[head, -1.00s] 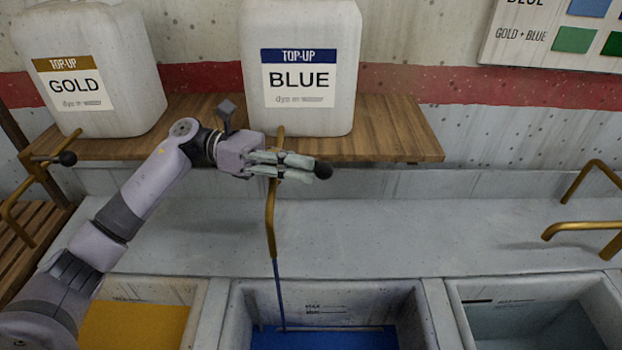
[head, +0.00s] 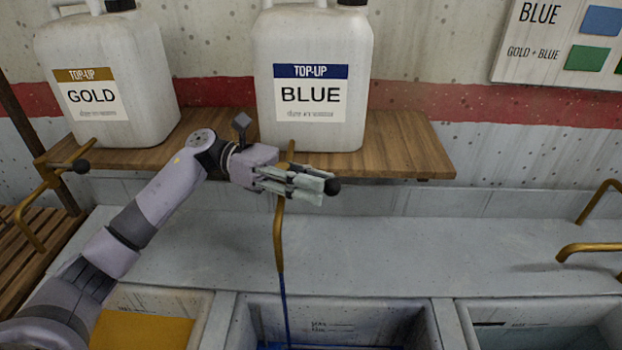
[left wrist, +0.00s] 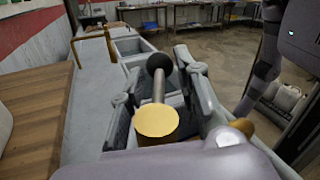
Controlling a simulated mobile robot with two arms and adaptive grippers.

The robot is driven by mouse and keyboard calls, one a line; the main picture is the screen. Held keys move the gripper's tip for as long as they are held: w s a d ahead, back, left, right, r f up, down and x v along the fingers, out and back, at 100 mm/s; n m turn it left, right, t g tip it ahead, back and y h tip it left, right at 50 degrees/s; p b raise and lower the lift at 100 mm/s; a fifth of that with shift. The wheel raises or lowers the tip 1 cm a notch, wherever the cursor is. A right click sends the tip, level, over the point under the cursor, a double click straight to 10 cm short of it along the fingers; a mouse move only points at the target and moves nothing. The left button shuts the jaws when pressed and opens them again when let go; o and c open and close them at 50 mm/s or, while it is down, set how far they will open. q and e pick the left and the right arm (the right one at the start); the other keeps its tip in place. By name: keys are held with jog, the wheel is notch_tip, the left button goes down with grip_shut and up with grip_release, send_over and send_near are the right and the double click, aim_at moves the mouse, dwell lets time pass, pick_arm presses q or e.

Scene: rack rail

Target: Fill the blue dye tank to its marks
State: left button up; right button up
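The blue dye tank (head: 427,322) is at the bottom middle of the head view. Dark level marks (head: 325,327) show on its inner back wall; only a sliver of blue liquid shows at the frame's bottom edge. A thin blue stream (head: 284,310) runs into it from the brass blue tap (head: 278,235). My left gripper (head: 312,186) is at this tap, its fingers open on both sides of the lever. The lever's black knob (head: 332,187) sticks out past the fingertips; it also shows in the left wrist view (left wrist: 158,65). My right gripper is not in view.
A BLUE top-up jug (head: 312,60) and a GOLD one (head: 105,60) stand on a wooden shelf (head: 405,140). The gold tank (head: 140,330) is left of the blue tank, a third tank (head: 540,312) right. Other brass taps (head: 590,248) stand over the ledge.

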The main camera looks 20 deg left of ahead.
pick_arm(q)
jog(key=shift+a, duration=0.1)
jog(key=shift+w+a, duration=0.1)
jog(key=shift+a, duration=0.1)
jog(key=a, duration=1.1)
jog(key=shift+w+a, duration=0.15)
jog(key=shift+a, duration=0.1)
